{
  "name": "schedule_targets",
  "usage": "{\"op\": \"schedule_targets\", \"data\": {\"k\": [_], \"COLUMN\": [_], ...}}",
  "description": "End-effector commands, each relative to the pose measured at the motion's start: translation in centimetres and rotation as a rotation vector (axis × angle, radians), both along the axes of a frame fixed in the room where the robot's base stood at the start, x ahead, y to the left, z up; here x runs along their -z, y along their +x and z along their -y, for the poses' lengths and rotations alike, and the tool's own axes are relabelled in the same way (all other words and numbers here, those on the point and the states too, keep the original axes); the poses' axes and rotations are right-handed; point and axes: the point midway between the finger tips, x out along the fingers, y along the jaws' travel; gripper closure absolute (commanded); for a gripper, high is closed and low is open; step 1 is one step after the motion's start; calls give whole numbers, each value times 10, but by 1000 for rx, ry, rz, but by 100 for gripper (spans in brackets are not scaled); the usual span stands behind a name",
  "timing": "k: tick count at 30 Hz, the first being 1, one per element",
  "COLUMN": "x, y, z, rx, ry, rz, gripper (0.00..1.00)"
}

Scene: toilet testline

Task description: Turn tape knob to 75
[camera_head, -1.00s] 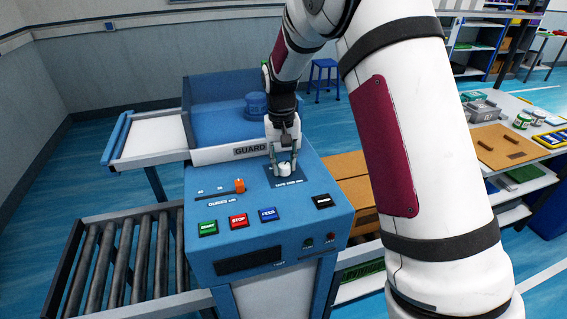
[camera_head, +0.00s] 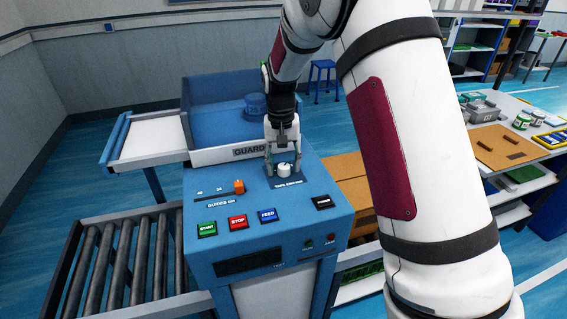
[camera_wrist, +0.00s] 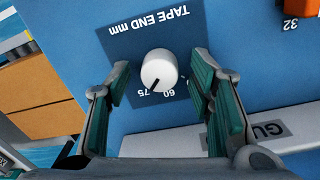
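The tape knob (camera_wrist: 159,69) is a round white dial on a dark plate (camera_wrist: 118,62) marked "TAPE END mm". In the wrist view its dark pointer line points toward the 75 mark, with 60 beside it. The knob also shows in the head view (camera_head: 284,170), on the blue machine's sloped top. My gripper (camera_wrist: 160,78) is open, its green-padded fingers on either side of the knob with gaps to it. In the head view my gripper (camera_head: 284,160) is just above and behind the knob. Nothing is held.
An orange slider (camera_head: 239,187) and green, red and blue buttons (camera_head: 238,222) sit left of and in front of the knob. The guard (camera_head: 250,150) stands close behind my gripper. A roller conveyor (camera_head: 125,262) is at the left, cardboard boxes (camera_head: 347,185) at the right.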

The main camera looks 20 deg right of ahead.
Motion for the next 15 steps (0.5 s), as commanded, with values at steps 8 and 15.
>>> {"op": "schedule_targets", "data": {"k": [8, 15], "x": [-4, -41], "y": [0, 2], "z": [0, -2], "rx": [-1, -1], "ry": [0, 1], "rz": [1, 5], "gripper": [52, 52]}}
